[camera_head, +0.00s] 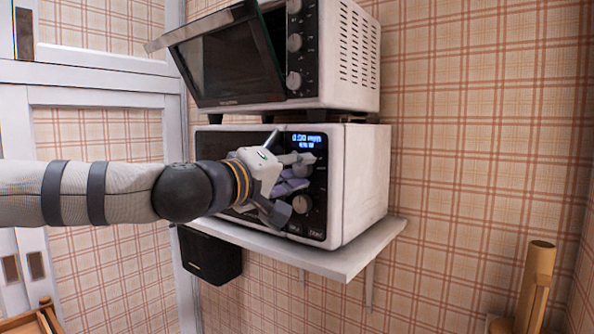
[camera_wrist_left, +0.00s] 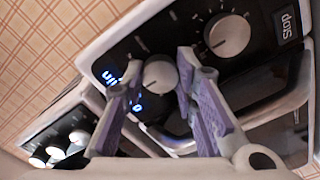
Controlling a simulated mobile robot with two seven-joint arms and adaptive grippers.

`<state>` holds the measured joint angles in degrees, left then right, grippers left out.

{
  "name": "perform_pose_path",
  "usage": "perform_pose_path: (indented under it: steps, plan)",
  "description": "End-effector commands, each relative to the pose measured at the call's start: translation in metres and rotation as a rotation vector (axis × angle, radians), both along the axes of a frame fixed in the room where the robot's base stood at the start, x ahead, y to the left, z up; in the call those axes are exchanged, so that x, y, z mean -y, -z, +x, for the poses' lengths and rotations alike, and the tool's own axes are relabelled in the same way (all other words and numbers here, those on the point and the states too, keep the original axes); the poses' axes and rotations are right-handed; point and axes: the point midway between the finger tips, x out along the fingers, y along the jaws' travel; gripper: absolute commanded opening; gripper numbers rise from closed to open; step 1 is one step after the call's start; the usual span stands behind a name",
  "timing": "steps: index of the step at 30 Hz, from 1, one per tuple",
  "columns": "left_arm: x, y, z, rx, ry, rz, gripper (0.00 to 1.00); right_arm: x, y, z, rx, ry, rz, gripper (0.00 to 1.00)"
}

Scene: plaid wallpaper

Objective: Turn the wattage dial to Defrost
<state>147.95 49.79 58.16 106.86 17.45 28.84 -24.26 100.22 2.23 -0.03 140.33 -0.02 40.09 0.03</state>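The white microwave (camera_head: 360,185) stands on a shelf, its black panel showing a blue lit display (camera_head: 307,139). My left gripper (camera_head: 298,172) is in front of the panel, over the upper dial, which it mostly hides in the head view. In the left wrist view this grey dial (camera_wrist_left: 160,74) lies between the two purple-padded fingers (camera_wrist_left: 162,75). They are apart, with a gap beside the dial; I cannot tell whether they touch it. The lower dial (camera_head: 302,204) is free; it also shows with scale marks in the left wrist view (camera_wrist_left: 227,36). The wattage labels are not readable.
A toaster oven (camera_head: 345,60) with its door (camera_head: 230,65) tilted open stands above the microwave. The white shelf (camera_head: 345,262) carries the microwave, and a black box (camera_head: 210,257) hangs under it.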

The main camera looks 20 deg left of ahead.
Motion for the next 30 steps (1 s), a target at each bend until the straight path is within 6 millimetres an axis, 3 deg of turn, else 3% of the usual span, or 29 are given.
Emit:
perform_pose_path:
  steps: [13, 30]
  plan:
    - [0.0000, -0.0007, -0.0005, -0.027, 0.000, -0.074, 0.00, 0.0000, -0.0022, 0.0022, 0.008, 0.000, 0.000, 0.40]
    - [0.0001, -0.0008, -0.0006, -0.181, 0.001, -0.502, 0.00, -0.0001, -0.0092, 0.0093, 0.032, 0.001, 0.000, 0.40]
